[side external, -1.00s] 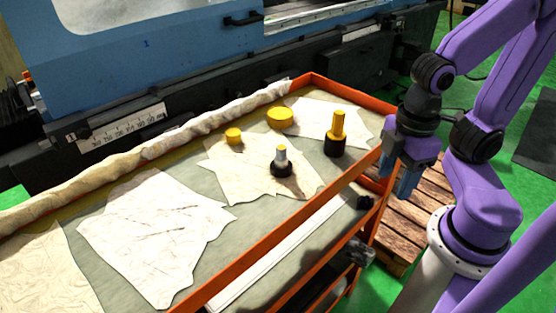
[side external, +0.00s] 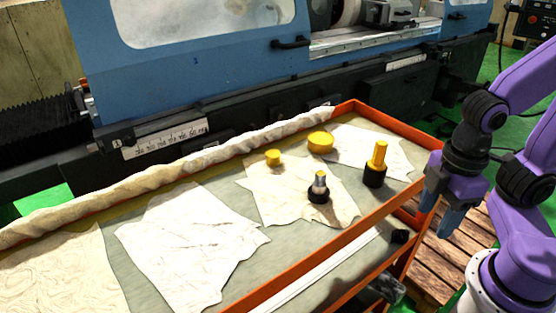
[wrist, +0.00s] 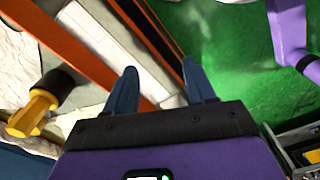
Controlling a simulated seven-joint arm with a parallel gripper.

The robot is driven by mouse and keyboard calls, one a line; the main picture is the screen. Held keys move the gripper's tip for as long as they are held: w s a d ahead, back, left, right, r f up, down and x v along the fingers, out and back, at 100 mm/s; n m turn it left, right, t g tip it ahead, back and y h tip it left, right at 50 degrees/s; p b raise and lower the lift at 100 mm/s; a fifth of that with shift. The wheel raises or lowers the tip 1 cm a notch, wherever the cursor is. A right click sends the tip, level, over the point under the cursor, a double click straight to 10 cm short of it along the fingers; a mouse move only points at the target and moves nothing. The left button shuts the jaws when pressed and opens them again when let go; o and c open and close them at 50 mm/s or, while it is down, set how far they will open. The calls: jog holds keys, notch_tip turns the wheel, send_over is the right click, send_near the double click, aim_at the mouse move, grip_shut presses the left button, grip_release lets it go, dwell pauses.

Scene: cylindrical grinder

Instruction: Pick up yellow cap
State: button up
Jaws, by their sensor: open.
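Two yellow caps lie on the cart top in the side view: a small one (side external: 273,158) and a wider, flat one (side external: 320,142) behind it to the right. I cannot tell which of them the task names. My gripper (side external: 440,211) is beyond the cart's right edge, well apart from both caps. In the wrist view its two blue fingers (wrist: 160,76) are spread with nothing between them. Neither cap can be made out in the wrist view.
A yellow-handled black piece (side external: 377,164) stands nearest my gripper; it also shows in the wrist view (wrist: 38,102). A smaller black-based piece (side external: 318,189) stands left of it. The cart's orange rim (side external: 335,248) is raised. A rolled cloth (side external: 190,165) lies along the back.

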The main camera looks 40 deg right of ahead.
dwell(0.4)
jog(key=o, duration=0.4)
jog(key=shift+c, duration=0.2)
jog(key=shift+n, duration=0.3)
jog(key=w+a+r, duration=0.1)
jog(key=w+a, duration=0.1)
jog(key=w, duration=0.1)
jog(key=w+a+r, duration=0.2)
jog(key=w, duration=0.1)
jog(key=w+a+r, duration=0.1)
jog(key=w+a, duration=0.1)
jog(key=w, duration=0.2)
jog(key=shift+a+r, duration=0.35)
jog(key=w+a+r, duration=0.2)
jog(key=w, duration=0.4)
jog(key=w+a+r, duration=0.2)
jog(key=w, duration=0.3)
notch_tip(320, 180, up, 3)
jog(key=n, duration=0.2)
send_over(272, 154)
notch_tip(272, 154, down, 16)
jog(key=shift+f, duration=0.1)
